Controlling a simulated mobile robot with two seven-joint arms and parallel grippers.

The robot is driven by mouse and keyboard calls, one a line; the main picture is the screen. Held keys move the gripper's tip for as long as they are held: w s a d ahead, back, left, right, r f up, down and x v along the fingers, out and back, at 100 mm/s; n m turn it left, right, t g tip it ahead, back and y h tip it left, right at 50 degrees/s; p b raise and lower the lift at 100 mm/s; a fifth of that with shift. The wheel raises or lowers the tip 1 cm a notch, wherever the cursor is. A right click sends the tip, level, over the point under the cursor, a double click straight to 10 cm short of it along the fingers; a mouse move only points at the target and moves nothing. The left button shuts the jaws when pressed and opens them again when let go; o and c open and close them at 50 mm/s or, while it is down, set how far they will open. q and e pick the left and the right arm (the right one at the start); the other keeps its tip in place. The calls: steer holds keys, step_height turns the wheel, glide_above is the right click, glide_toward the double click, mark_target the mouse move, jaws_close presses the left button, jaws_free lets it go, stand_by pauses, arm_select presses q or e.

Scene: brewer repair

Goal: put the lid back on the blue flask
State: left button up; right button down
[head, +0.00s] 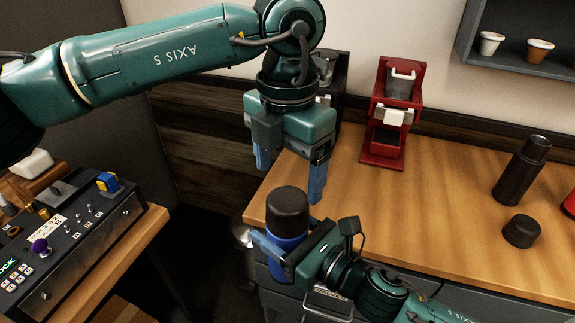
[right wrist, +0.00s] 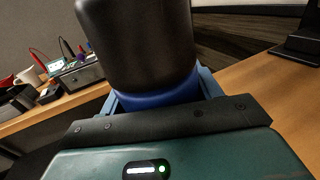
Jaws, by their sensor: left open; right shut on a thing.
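The blue flask (head: 284,243) is upright in my right gripper (head: 281,256), off the front left corner of the counter. A black lid (head: 288,208) sits on top of it, looking straight. In the right wrist view the lid (right wrist: 140,45) fills the upper middle, with a band of the blue flask (right wrist: 158,98) below it between the fingers. My left gripper (head: 290,176) is open and empty just above the lid, fingers pointing down.
A loose black cap (head: 521,231) lies on the wooden counter (head: 440,230), near a dark flask (head: 522,172). A red flask (head: 570,204) is cut off at the right edge. Red (head: 394,112) and black (head: 333,75) brewers stand behind. A control panel (head: 65,235) is at left.

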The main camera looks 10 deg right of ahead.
mark_target(287, 198)
arm_select(q)
steer(key=shift+f, duration=0.1)
stand_by(0.3)
steer(key=shift+f, duration=3.9)
steer(key=shift+c, duration=0.3)
steer(key=c, duration=0.9)
steer(key=m, duration=0.4)
steer(key=shift+c, duration=0.2)
steer(key=m, duration=0.4)
steer(key=o, duration=1.2)
